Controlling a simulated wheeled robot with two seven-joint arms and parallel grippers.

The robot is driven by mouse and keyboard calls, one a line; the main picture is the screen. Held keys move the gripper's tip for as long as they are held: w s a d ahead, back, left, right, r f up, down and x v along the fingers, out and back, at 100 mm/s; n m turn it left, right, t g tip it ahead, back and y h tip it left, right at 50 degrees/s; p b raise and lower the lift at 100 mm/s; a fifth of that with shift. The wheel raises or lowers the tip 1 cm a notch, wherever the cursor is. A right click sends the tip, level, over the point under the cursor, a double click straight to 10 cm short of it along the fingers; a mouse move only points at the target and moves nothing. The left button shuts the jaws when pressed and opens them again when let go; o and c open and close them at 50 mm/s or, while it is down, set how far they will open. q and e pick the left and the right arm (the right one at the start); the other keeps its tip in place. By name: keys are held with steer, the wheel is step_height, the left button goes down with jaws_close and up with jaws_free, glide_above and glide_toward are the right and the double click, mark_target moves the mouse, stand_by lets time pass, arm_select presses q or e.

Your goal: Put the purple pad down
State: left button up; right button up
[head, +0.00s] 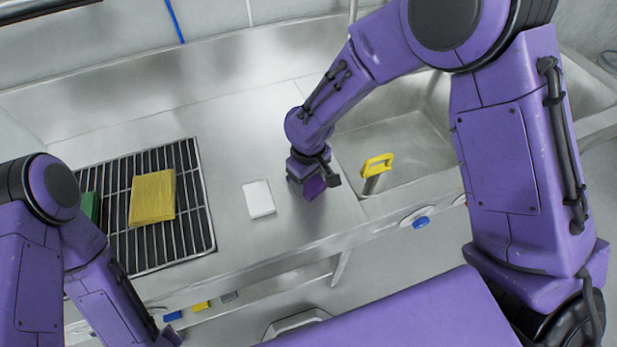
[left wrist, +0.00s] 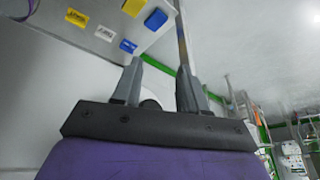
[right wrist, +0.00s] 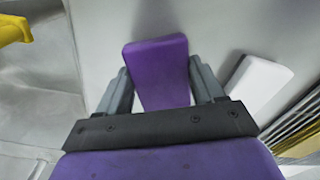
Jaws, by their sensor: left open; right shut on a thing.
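The purple pad (right wrist: 160,72) is between the fingers of my right gripper (right wrist: 160,85), which is shut on it. In the head view the purple pad (head: 314,187) shows partly below my right gripper (head: 308,182), low over the steel counter between the white pad and the sink. I cannot tell whether the pad touches the counter. My left gripper (left wrist: 157,85) is open and empty, with its fingers apart, below the counter's front edge; it is hidden in the head view.
A white pad (head: 258,199) lies just left of the purple pad. Further left is a black grate (head: 196,227) with a yellow pad (head: 152,198) and a green pad (head: 91,207). The sink basin (head: 405,150) with a yellow handle (head: 377,161) is to the right.

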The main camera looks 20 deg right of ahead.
mark_target(309, 181)
steer(key=shift+w+f, duration=0.25)
steer(key=shift+f, duration=0.05)
steer(key=shift+s, duration=0.1)
steer(key=o, duration=0.9)
steer(key=shift+s, duration=0.1)
steer(key=shift+o, duration=0.2)
step_height(309, 181, up, 12)
steer(key=shift+r+b, duration=0.15)
steer(key=shift+b, duration=0.25)
